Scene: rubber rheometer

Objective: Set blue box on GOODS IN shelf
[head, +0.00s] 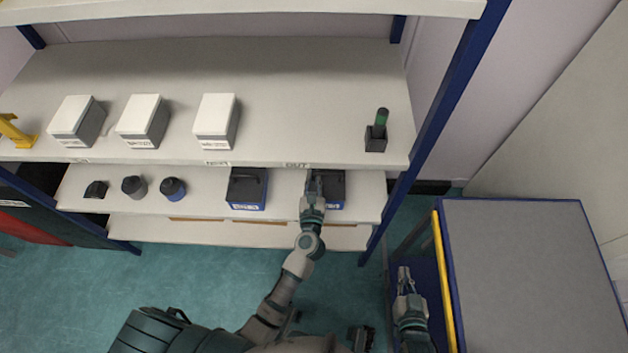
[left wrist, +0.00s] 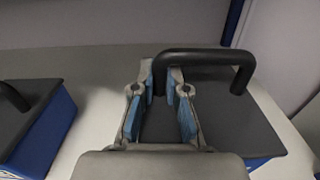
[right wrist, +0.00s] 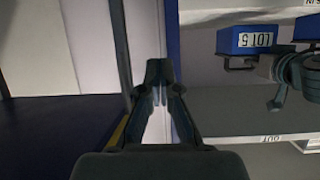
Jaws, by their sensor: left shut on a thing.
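A blue box (head: 338,189) with a dark grey lid and black handle (left wrist: 203,56) is at the right end of the middle shelf (head: 212,204). My left gripper (head: 313,188) is above its lid, shut on the handle. The left wrist view shows the fingers (left wrist: 161,82) on either side of the handle's left part. My right gripper (head: 404,282) is low beside the cart, shut and empty.
The upper shelf (head: 300,125), labelled "OUT", overhangs and carries white-lidded boxes (head: 217,120) and a dark holder (head: 376,138). A blue rack post (head: 428,125) and grey-topped cart (head: 530,265) are right.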

